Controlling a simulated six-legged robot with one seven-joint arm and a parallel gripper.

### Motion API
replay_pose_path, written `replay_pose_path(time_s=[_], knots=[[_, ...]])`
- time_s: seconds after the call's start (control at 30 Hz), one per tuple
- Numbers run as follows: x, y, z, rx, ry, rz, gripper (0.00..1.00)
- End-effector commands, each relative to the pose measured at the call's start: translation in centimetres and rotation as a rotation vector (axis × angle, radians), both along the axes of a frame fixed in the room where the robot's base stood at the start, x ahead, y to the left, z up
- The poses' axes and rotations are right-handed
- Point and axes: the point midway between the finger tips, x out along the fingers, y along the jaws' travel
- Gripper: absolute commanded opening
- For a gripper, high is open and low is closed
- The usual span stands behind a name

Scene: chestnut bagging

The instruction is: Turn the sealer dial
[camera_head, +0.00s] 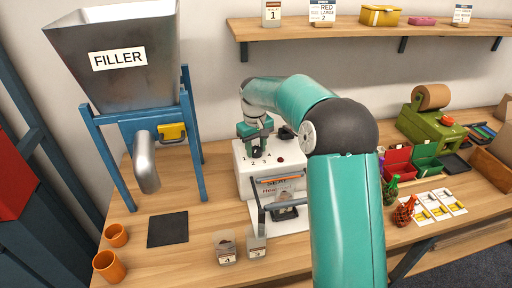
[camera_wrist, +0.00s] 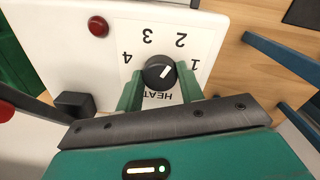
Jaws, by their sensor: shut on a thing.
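The white sealer (camera_head: 240,185) stands on the bench in the head view. Its black dial (camera_wrist: 154,76) shows in the wrist view on a white plate lettered HEAT and numbered 1 to 4. The dial's white mark points up and right, toward the 1 and 2 side; its exact setting is hard to tell. My gripper (camera_wrist: 160,88) is shut on the dial, one green finger on each side. In the head view my gripper (camera_head: 255,143) reaches down onto the sealer's top, hiding most of the dial.
A red button (camera_wrist: 98,26) sits beside the dial plate. The filler (camera_head: 120,75) stands at left, with orange cups (camera_head: 116,235) and a dark mat (camera_head: 168,229) before it. Clear containers (camera_head: 225,247) stand in front of the sealer. Red netted bags (camera_head: 403,212) lie at right.

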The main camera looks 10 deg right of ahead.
Motion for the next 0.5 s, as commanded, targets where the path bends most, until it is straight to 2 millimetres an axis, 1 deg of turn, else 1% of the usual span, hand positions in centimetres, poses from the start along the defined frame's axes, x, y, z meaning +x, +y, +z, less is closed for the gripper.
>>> replay_pose_path(time_s=[0.47,0.5], knots=[[0.20,-0.02,0.10,0.000,-0.008,0.019,0.15],[0.20,-0.02,0.11,0.000,-0.008,0.019,0.39]])
